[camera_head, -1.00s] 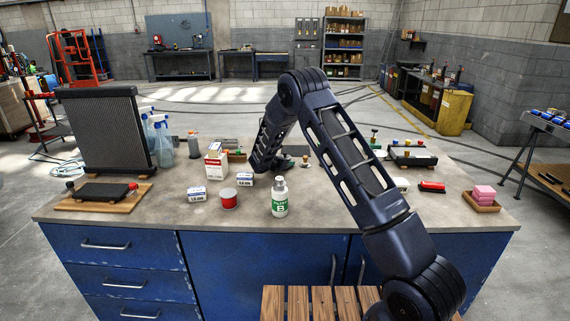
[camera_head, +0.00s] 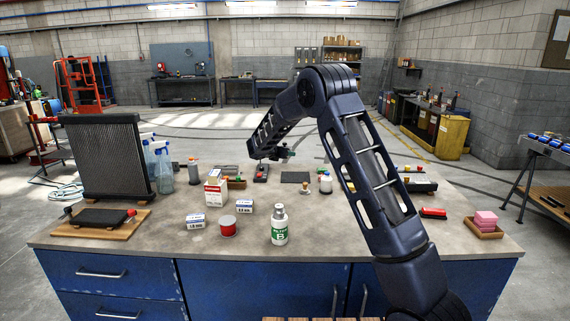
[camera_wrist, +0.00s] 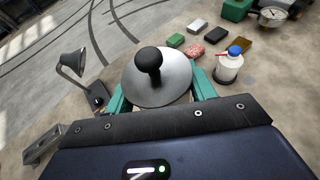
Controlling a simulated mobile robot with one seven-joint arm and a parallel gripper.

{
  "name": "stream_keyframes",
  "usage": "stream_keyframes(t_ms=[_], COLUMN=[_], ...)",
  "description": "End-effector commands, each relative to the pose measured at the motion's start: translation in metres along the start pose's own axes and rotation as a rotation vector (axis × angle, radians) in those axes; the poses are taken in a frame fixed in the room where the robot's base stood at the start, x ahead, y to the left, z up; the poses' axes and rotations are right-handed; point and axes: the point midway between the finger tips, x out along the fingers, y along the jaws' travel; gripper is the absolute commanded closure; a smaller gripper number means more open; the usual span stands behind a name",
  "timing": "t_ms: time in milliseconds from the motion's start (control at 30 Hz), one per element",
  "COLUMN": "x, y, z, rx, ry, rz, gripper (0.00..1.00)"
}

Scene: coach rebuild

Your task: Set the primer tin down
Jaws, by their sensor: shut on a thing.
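My gripper (camera_wrist: 158,95) has teal fingers and is shut on a round grey piece with a black ball knob (camera_wrist: 150,58). I take this to be the primer tin, seen from above by its lid; its lower body is hidden. In the head view my gripper (camera_head: 284,154) is small, held above the far part of the bench (camera_head: 330,225). The wrist view shows the held piece clear of its neighbours, with a lamp (camera_wrist: 70,68) to the left and a white jar with blue cap (camera_wrist: 229,66) to the right.
Several small blocks (camera_wrist: 195,50) lie beyond the held piece. A dark flat mat (camera_head: 295,177), a white-and-red carton (camera_head: 215,193), a red tin (camera_head: 228,227) and a white-and-green bottle (camera_head: 279,226) are on the bench. The bench middle right of the bottle is clear.

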Motion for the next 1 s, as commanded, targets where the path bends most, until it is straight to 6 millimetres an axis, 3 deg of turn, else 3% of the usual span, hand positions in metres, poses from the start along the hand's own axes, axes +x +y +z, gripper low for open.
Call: stream_keyframes(t_ms=[167, 400, 600, 767, 1000], x=[-0.006, -0.022, -0.033, -0.031, -0.012], y=[-0.017, -0.085, -0.124, -0.132, -0.132], z=[0.009, 0.004, 0.000, -0.013, -0.059], rx=[0.023, 0.103, 0.143, 0.149, 0.148], ry=[0.002, 0.005, 0.002, 0.000, 0.001], rz=[-0.044, -0.230, -0.340, -0.364, -0.365], gripper=[1.00, 1.00, 1.00, 1.00, 1.00])
